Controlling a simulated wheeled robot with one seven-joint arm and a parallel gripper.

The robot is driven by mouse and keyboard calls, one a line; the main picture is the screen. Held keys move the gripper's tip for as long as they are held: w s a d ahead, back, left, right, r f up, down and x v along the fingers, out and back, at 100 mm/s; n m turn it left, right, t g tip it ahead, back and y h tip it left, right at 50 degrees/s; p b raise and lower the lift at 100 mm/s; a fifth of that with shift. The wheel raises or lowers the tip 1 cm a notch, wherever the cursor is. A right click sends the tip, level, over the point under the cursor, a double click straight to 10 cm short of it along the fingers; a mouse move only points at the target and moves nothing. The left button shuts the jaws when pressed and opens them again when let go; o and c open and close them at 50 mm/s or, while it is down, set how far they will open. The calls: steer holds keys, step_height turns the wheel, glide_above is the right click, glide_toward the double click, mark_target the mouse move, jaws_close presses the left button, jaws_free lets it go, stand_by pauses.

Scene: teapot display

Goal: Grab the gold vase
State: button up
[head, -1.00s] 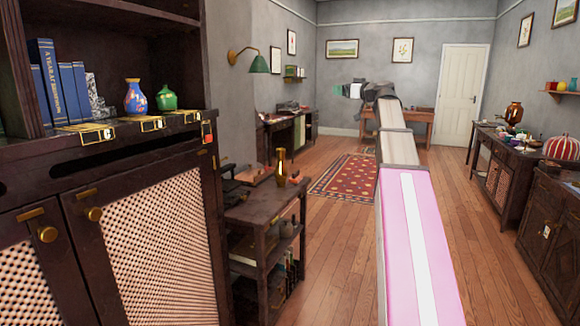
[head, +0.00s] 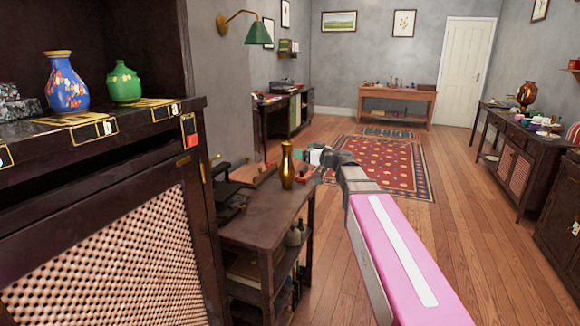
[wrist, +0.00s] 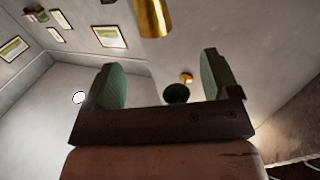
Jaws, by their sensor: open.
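The gold vase (head: 287,170) stands upright on the top of a dark wooden shelf table (head: 262,212) in the head view. My gripper (head: 313,156) is just right of the vase in that view, at about the height of its upper half. In the wrist view my gripper (wrist: 162,72) is open, with green pads on its two fingers and nothing between them. The gold vase (wrist: 153,18) shows there at the top edge, cut off by the frame, beyond the fingertips. I see no contact between fingers and vase.
A dark cabinet (head: 105,250) with a blue floral vase (head: 67,82) and a green vase (head: 123,82) stands close at left. A green wall lamp (head: 259,34) hangs behind the shelf table. The wooden floor (head: 465,245) at right is clear.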

mark_target(291, 145)
steer(key=x, duration=0.5)
steer(key=shift+w+a, duration=0.15)
steer(key=shift+w, duration=0.2)
steer(key=x, duration=0.4)
steer(key=shift+w+r, duration=0.15)
steer(key=shift+w, duration=0.25)
steer(key=shift+w+a, duration=0.25)
steer(key=shift+c, duration=0.3)
jaws_close()
